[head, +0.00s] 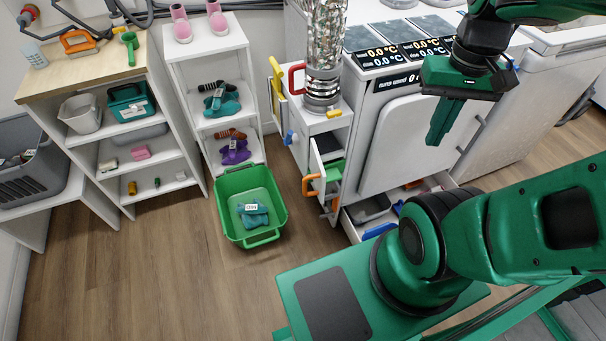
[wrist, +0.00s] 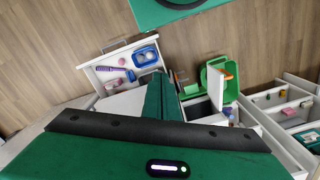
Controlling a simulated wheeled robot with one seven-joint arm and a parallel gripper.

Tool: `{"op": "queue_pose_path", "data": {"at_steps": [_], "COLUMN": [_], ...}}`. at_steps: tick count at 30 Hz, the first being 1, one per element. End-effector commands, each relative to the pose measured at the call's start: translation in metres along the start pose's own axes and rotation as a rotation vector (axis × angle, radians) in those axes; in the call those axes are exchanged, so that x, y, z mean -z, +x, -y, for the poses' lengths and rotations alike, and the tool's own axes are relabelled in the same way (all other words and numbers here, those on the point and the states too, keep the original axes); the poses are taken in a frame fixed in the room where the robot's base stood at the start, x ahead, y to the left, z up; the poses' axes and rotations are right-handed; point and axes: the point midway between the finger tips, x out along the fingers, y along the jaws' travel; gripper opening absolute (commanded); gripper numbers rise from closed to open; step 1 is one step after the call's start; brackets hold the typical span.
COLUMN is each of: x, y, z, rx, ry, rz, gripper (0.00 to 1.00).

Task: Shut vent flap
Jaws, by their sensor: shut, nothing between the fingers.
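A silver corrugated vent duct (head: 325,45) rises from the top of a narrow white cabinet in the head view. A red loop handle (head: 297,78) sits at its left side near the duct's base. I cannot tell for certain which part is the flap, or how far it stands open. My gripper (head: 434,140) hangs in the air to the right of the duct, in front of the white appliance and apart from the duct and handle. Its green fingers are together and empty. The fingers also show in the wrist view (wrist: 158,88), pointing down over an open drawer. The duct is not clearly visible there.
A narrow drawer (head: 327,165) with an orange handle stands open below the duct. A low drawer (wrist: 105,70) holding a blue tray is also pulled out. A green crate (head: 230,190) stands on the floor beside white shelves (head: 180,50). Open wooden floor lies in front.

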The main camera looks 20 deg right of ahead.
Motion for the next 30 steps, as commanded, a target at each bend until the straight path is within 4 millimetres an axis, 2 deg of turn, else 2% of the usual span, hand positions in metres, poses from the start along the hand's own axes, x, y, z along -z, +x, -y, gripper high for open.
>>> {"op": "queue_pose_path", "data": {"at_steps": [3,8,15,20,24,27,30], "x": [0.027,0.06,0.09,0.093,0.084,0.074,0.065], "y": [0.004,0.014,0.044,0.074,0.105,0.124,0.138], "z": [0.025,0.072,0.16,0.226,0.282,0.313,0.334], "rx": [-0.034,-0.076,-0.124,-0.145,-0.157,-0.161,-0.162], "ry": [-0.137,-0.352,-0.68,-0.899,-1.08,-1.183,-1.253], "rz": [0.023,0.05,0.092,0.124,0.154,0.171,0.183], "gripper": [0.0,0.0,0.0,0.0,0.0,0.0,0.0]}}
